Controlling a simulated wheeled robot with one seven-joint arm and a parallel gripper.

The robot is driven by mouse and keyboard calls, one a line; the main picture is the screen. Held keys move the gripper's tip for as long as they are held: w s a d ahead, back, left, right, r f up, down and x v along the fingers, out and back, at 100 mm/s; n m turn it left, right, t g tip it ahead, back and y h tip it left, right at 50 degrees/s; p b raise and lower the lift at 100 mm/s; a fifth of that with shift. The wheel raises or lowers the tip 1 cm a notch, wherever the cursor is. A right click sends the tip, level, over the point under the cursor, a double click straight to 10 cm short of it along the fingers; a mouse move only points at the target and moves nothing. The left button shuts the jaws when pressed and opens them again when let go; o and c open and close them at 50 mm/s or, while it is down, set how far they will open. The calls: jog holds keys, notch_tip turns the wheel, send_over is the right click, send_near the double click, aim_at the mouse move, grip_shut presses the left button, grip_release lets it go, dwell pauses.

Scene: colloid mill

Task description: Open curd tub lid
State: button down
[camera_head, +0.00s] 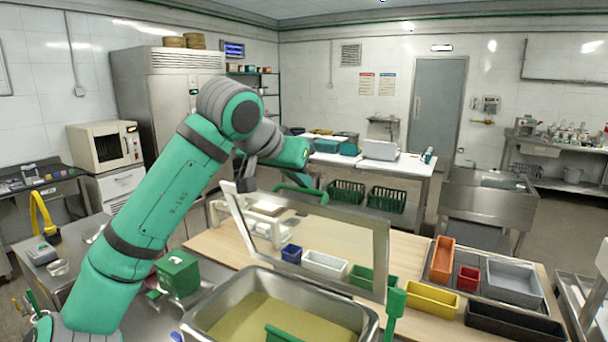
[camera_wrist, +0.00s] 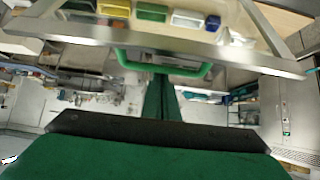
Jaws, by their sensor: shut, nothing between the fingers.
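The curd tub (camera_head: 357,322) is a steel basin holding yellowish curd at the bottom middle of the head view. Its lid (camera_head: 381,258) is a clear panel in a metal frame. It stands raised and tilted behind the tub, so the tub's mouth is uncovered. In the wrist view the lid's frame (camera_wrist: 225,59) crosses the top. A green handle (camera_head: 303,192) is on the lid's far side; it also shows in the wrist view (camera_wrist: 203,71). My gripper (camera_wrist: 160,80) is shut and empty, with its fingertips close to the handle. I cannot tell whether they touch.
Small bins, including a blue one (camera_head: 291,254) and a yellow one (camera_head: 432,299), stand on the wooden worktop (camera_head: 215,243) behind and right of the tub. A green box (camera_head: 177,274) stands left of the tub. A steel tray with bins lies at right.

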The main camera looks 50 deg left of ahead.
jog(key=shift+t+y, duration=0.3)
jog(key=shift+t, duration=0.3)
jog(key=s, duration=0.1)
jog(key=s+d, duration=0.1)
jog(key=s+f, duration=0.1)
jog(key=shift+s+d+f, duration=0.1)
jog(key=shift+s+d, duration=0.05)
jog(key=shift+s, duration=0.15)
jog(key=shift+s+d+t, duration=0.1)
jog(key=shift+s+t, duration=0.2)
jog(key=shift+s, duration=0.55)
jog(key=shift+w, duration=0.1)
jog(key=w+r, duration=0.2)
jog(key=r, duration=0.1)
jog(key=shift+w+a, duration=0.25)
jog(key=shift+a, duration=0.15)
jog(key=v, duration=0.9)
jog(key=shift+s, duration=0.3)
